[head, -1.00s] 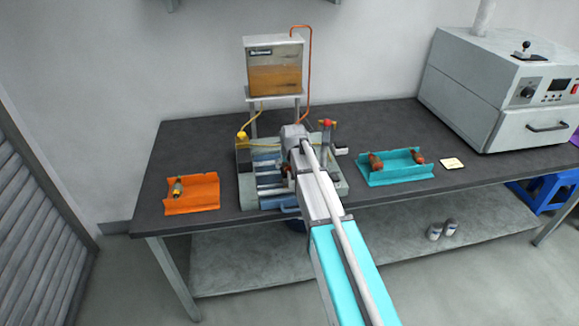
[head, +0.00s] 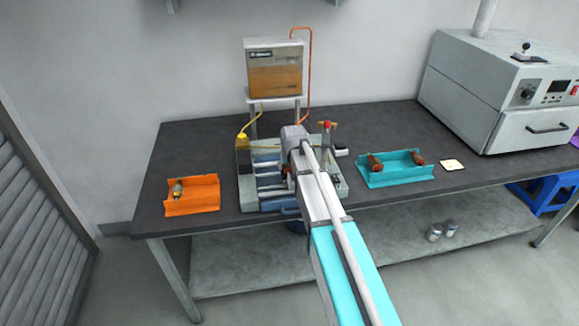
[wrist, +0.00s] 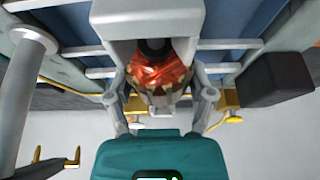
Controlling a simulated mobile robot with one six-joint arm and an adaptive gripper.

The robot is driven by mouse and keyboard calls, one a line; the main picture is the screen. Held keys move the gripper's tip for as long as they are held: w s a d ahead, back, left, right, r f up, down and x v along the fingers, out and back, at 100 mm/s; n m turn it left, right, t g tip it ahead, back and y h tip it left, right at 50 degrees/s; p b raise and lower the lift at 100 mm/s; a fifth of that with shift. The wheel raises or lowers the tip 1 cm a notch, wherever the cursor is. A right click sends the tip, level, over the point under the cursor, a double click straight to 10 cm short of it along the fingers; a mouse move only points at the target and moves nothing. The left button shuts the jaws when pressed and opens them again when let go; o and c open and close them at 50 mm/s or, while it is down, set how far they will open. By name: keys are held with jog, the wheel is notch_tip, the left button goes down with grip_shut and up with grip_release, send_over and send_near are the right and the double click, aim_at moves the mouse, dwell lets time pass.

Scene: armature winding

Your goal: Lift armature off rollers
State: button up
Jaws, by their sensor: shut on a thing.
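The armature (wrist: 160,75), with copper-red windings and a dark shaft end, shows in the wrist view between the two fingers of my gripper (wrist: 160,105). The fingers are shut on it from both sides. Rollers (wrist: 85,48) of the machine show as pale bars behind it. In the head view my arm covers the armature and my gripper, over the right part of the roller machine (head: 268,181). I cannot tell whether the armature touches the rollers.
An orange tray (head: 205,208) with one armature (head: 178,190) lies left of the machine. A teal tray (head: 398,179) with copper-wound armatures lies right. A red-topped post (head: 326,138) rises close to my arm. A tank (head: 275,75) stands behind, and an oven (head: 500,95) at the right.

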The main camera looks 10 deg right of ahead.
jog(key=shift+r+p, duration=1.15)
jog(key=shift+r, duration=0.1)
jog(key=s+d+r+p, duration=0.6)
jog(key=s+r+p, duration=0.4)
jog(key=s, duration=0.2)
jog(key=shift+s+d+r, duration=0.15)
jog(key=shift+s, duration=0.15)
